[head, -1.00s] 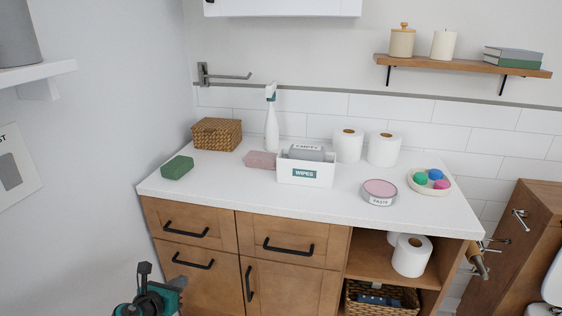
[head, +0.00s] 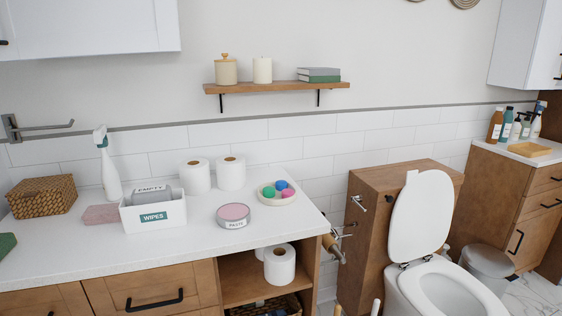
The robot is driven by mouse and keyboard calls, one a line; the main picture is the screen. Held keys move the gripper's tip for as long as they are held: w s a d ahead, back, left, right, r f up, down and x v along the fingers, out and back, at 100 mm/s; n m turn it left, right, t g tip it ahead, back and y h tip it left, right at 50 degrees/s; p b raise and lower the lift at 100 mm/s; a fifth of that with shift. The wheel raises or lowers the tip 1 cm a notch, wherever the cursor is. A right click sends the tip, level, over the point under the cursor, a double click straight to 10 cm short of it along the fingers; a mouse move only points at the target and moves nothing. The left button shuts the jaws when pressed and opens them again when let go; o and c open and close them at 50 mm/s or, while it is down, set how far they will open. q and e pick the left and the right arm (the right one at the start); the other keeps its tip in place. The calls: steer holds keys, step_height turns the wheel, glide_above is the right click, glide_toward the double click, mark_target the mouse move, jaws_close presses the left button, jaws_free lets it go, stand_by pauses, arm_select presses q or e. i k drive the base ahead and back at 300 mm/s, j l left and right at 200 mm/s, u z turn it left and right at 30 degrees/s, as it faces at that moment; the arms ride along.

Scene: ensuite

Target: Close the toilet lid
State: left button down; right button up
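The toilet (head: 440,290) stands at the right of the head view, in front of a wooden cistern box (head: 362,232). Its white lid (head: 421,218) is upright, leaning back against the box, hinged at the rear of the bowl. The seat is down on the bowl, and the bowl's opening shows. The bowl's front is cut off by the bottom edge. Neither of my grippers is in view.
A white counter (head: 200,240) with a wipes box, toilet rolls, a paste tin and a dish fills the left. Holders (head: 358,202) stick out near the cistern box. A grey bin (head: 487,266) stands right of the toilet.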

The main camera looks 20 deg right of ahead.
mark_target(422, 215)
steer(key=l+z, duration=0.2)
steer(key=z, duration=1.45)
steer(key=i+l+z, duration=0.2)
steer(key=i+j, duration=0.05)
steer(key=j, duration=0.05)
